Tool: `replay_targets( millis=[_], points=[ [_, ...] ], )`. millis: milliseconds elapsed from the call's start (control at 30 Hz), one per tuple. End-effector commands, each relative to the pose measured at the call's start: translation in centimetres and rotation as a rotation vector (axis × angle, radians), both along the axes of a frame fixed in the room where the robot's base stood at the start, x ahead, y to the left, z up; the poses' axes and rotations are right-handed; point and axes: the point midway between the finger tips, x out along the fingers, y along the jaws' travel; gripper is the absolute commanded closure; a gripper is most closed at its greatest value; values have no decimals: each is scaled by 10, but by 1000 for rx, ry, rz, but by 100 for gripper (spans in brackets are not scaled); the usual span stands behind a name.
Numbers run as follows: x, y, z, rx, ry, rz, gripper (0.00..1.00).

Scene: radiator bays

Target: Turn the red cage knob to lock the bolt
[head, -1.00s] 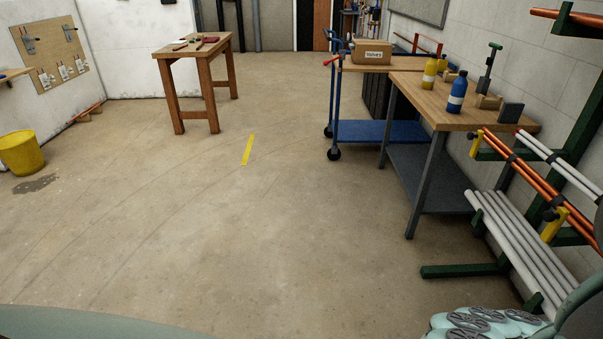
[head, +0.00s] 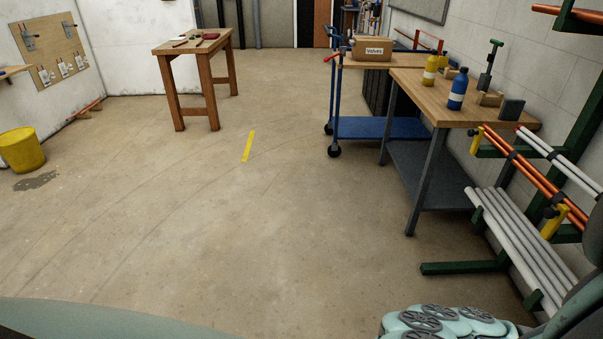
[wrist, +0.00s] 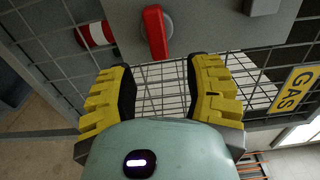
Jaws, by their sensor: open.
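The red knob (wrist: 155,33) shows at the top of the wrist view, an elongated handle on a round grey base fixed to a grey plate (wrist: 213,22). The plate sits on the wire mesh of the cage (wrist: 165,85). A red-and-white banded bar (wrist: 96,35) lies left of the plate; I cannot tell whether it is the bolt. My gripper (wrist: 160,72) is open, with its yellow and black fingers apart and nothing between them. The knob is beyond the fingertips, roughly in line with the gap, and apart from them. The knob and cage are not visible in the head view.
A yellow GAS sign (wrist: 292,90) hangs on the mesh at right. In the head view, a workbench (head: 425,92) with bottles and a pipe rack (head: 465,267) stand at right. A blue trolley (head: 380,129) is behind them. The floor in the middle is clear.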

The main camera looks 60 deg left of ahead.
Motion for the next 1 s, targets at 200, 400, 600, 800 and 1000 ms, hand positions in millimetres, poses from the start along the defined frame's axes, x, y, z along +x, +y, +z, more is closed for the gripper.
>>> replay_targets(
  millis=[200,400,600,800,1000],
  points=[
    [-27,21,-1,1,4,9,50],
    [-42,33,0,1,2,9,50],
    [-51,37,-1,2,2,7,50],
    [-53,38,-1,1,2,6,50],
    [-53,38,0,0,2,6,50]
  ],
)
